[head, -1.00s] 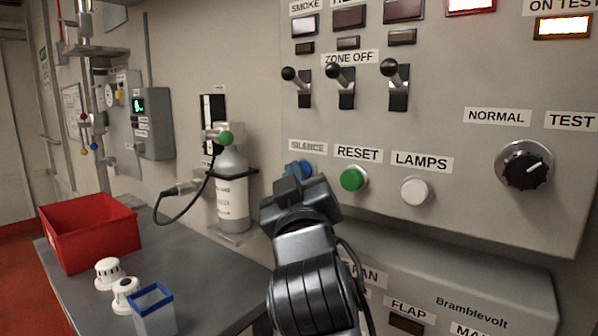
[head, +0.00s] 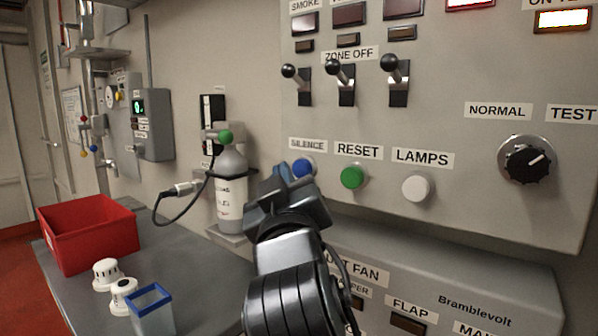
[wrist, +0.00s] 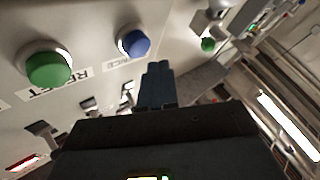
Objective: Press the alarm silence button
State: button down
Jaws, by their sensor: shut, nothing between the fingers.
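The blue button (head: 303,168) sits under the SILENCE label (head: 307,146) on the grey panel, left of the green RESET button. It also shows in the wrist view (wrist: 134,42), with the green button (wrist: 49,66) to its left. My gripper (head: 283,171) is shut and empty, its fingertips just left of the blue button in the head view. In the wrist view the closed fingers (wrist: 157,80) end below and right of the blue button, apart from it in the picture. The gap in depth is hard to tell.
The green RESET button (head: 352,177) and white LAMPS button (head: 417,186) sit right of the blue one. Toggle switches (head: 346,84) are above. A gas cylinder (head: 231,190) stands left of my gripper. A red bin (head: 88,232) and a blue-rimmed container (head: 152,309) are on the bench.

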jog(key=shift+s+a+b, duration=0.4)
jog(key=shift+s+a, duration=0.3)
jog(key=shift+s, duration=0.15)
jog(key=shift+s+a+b, duration=0.35)
jog(key=shift+s+a, duration=0.3)
jog(key=shift+s, duration=0.2)
jog(key=s+d+f+g+y, duration=0.1)
jog(key=s+d+f, duration=0.4)
jog(key=f, duration=0.4)
jog(key=s+d+f+n+g, duration=0.1)
jog(key=s+d+f, duration=0.4)
jog(key=f, duration=0.4)
jog(key=s+d+f+g+y, duration=0.1)
jog(key=s+d+f, duration=0.3)
jog(key=d+f, duration=0.3)
jog(key=s+d+f+m+g+h, duration=0.1)
jog(key=s+d+f, duration=0.25)
jog(key=s, duration=0.35)
jog(key=s+d+f+m+g, duration=0.1)
jog(key=s+d+f, duration=0.1)
jog(key=s+f, duration=0.35)
jog(key=s+d+r+m+h, duration=0.1)
jog(key=s+r+m, duration=0.1)
jog(key=s, duration=0.7)
jog(key=s+d+r+m+g+h, duration=0.1)
jog(key=s+d+r+m, duration=0.1)
jog(key=s, duration=0.6)
jog(key=shift+s+d+m+g+h+p, duration=0.3)
jog(key=shift+s+m+h+p, duration=0.1)
jog(key=shift+m, duration=0.4)
